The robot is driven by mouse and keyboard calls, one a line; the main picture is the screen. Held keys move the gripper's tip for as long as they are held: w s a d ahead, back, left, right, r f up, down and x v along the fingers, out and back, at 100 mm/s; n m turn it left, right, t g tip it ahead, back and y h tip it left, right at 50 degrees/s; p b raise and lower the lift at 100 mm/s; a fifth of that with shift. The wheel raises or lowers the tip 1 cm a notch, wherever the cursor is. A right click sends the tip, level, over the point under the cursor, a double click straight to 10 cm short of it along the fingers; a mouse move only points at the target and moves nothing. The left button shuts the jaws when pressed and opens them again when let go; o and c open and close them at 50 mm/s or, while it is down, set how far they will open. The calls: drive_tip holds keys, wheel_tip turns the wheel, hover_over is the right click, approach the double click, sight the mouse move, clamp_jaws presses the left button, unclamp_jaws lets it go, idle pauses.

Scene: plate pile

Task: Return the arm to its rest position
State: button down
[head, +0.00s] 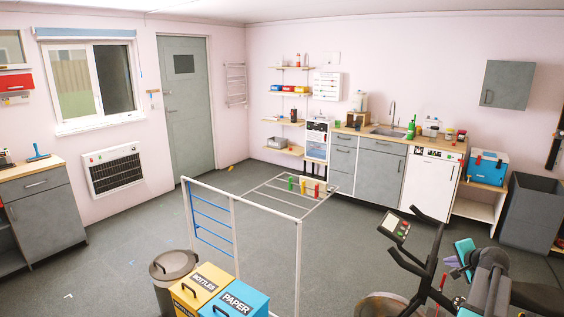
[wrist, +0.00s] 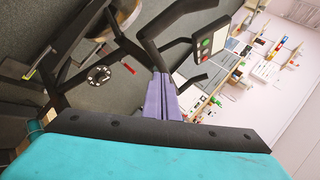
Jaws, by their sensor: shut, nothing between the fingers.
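My gripper (head: 451,262) is at the lower right of the head view, with its teal body and my folded grey arm beside it. Its purple fingers also show in the wrist view (wrist: 160,84), pressed together with nothing between them. The teal casing and a black edge fill the bottom of the wrist view. The fingers point toward an exercise bike (head: 427,250), whose handlebars and console (wrist: 205,43) appear just beyond them in the wrist view. I cannot tell the exact gap. No plates can be made out.
A white frame (head: 299,260) stands mid-floor, with a yellow bottles bin (head: 204,284), a blue paper bin (head: 235,290) and a grey round bin (head: 172,265) in front. A counter (head: 360,133) lines the back wall. The floor left of the frame is mostly clear.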

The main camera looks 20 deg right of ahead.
drive_tip(key=w+a+f+n+y+b, duration=0.1)
drive_tip(key=w+a+f+n+y, duration=0.1)
drive_tip(key=w+a+f, duration=0.7)
drive_tip(key=w+a+f+n+y+b, duration=0.15)
drive_tip(key=w+a+f, duration=0.25)
drive_tip(key=a+f, duration=0.6)
drive_tip(key=a+f+n+g+y+b, duration=0.1)
drive_tip(key=a+f, duration=0.4)
drive_tip(key=a, duration=0.4)
drive_tip(key=a+f+n+g+y, duration=0.1)
drive_tip(key=a+f+g, duration=0.1)
drive_tip(key=a+f, duration=0.45)
drive_tip(key=a+f+n+g+y+b, duration=0.1)
drive_tip(key=a+f+n, duration=0.15)
drive_tip(key=a, duration=0.75)
drive_tip(key=s+a+f+n+g+b, duration=0.1)
drive_tip(key=s+a+f+n+g, duration=0.2)
drive_tip(key=s+a+f, duration=0.7)
drive_tip(key=s+a+f+n+g+b, duration=0.1)
drive_tip(key=s+a+f+n+g, duration=0.15)
drive_tip(key=s+a+f, duration=0.7)
drive_tip(key=s+a+r+n+g+h, duration=0.1)
drive_tip(key=s+n+g, duration=0.4)
drive_tip(key=s, duration=1.2)
drive_tip(key=shift+n+h, duration=0.55)
drive_tip(key=shift+n, duration=0.1)
